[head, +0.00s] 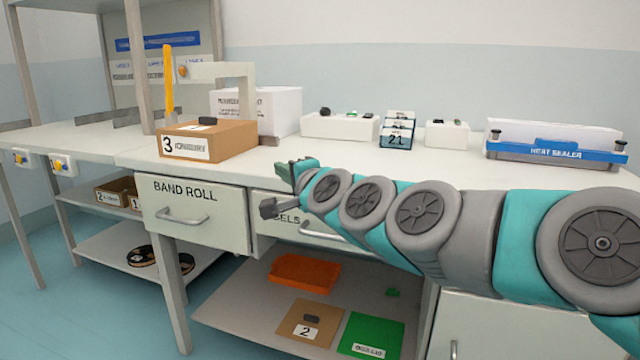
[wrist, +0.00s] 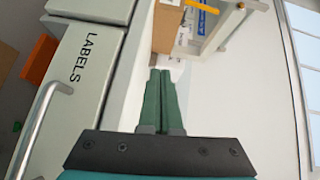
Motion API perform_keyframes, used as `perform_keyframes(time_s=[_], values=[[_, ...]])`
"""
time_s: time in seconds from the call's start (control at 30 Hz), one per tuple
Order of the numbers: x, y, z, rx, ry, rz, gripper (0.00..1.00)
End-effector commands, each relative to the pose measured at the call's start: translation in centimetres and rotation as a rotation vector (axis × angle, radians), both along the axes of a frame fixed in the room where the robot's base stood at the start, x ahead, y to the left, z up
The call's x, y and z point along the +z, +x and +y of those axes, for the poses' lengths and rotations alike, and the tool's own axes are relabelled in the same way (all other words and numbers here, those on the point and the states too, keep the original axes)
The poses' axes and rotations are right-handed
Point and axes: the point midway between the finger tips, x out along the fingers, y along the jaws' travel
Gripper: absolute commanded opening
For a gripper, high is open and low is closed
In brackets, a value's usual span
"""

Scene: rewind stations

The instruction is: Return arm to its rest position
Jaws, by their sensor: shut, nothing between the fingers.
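My arm reaches in from the right in the head view, in front of the bench's drawers. My gripper (head: 288,170) is at the bench's front edge, above the labels drawer (head: 280,217). In the wrist view my gripper's two green fingers (wrist: 160,78) lie together, shut with nothing between them. The labels drawer (wrist: 75,70) shows on the left in the wrist view, with its handle (wrist: 40,118) beside my gripper. My arm hides part of the drawer's label in the head view.
The band roll drawer (head: 195,225) looks shut. Below, a shelf (head: 230,305) holds an orange tray (head: 303,272) and a green mat (head: 371,333).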

Motion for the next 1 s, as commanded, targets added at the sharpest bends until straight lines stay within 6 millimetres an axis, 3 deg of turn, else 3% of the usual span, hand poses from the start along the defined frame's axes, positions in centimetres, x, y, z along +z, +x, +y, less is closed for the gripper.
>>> perform_keyframes(time_s=[0.27,0.43,0.53,0.67,0.8,1.0], values=[[-3.7,-4.0,0.7,0.119,-0.234,0.043,0.0],[-7.7,-7.7,0.1,0.22,-0.443,0.098,0.0],[-11.5,-11.1,-1.4,0.302,-0.611,0.163,0.0],[-17.2,-16.6,-5.0,0.428,-0.848,0.291,0.0],[-22.3,-23.3,-10.1,0.563,-1.051,0.467,0.0],[-26.5,-33.2,-17.3,0.74,-1.217,0.742,0.0]])
